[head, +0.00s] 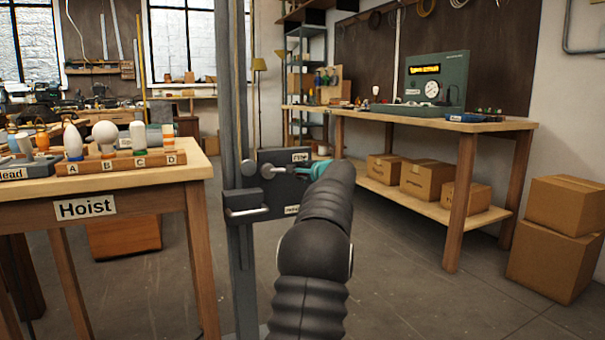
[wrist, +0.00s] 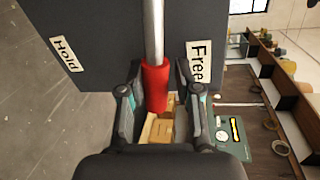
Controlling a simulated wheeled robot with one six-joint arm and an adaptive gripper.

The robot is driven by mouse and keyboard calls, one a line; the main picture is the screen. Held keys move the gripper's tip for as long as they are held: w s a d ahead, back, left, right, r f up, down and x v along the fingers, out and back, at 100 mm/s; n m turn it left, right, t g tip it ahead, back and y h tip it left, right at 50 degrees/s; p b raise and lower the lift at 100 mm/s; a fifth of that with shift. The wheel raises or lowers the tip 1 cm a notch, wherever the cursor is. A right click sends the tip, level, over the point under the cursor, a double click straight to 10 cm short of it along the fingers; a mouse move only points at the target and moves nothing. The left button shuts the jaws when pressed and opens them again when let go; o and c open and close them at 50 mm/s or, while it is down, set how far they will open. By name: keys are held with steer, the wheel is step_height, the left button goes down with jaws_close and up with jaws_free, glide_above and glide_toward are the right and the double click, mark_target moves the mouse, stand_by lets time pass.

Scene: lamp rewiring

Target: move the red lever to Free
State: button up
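The red lever shows in the wrist view as a bare metal rod ending in a red grip (wrist: 155,88). Its rod also shows in the head view (head: 280,171), pointing right from the pivot on a dark grey plate (head: 263,186). The Free label (wrist: 199,62) is close to the right of the lever in the wrist view; the Hold label (wrist: 64,54) is farther off to the left.
The plate is fixed to a tall grey post (head: 240,110). A wooden table (head: 110,205) marked Hoist stands to the left, with bulbs in a lettered rack (head: 120,163). A workbench (head: 430,120) with a green console (head: 440,80) and cardboard boxes (head: 565,205) stand right. Open floor lies between.

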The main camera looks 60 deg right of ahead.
steer(key=v, duration=1.2)
steer(key=shift+s+d, duration=0.1)
steer(key=shift+s, duration=0.05)
stand_by(0.5)
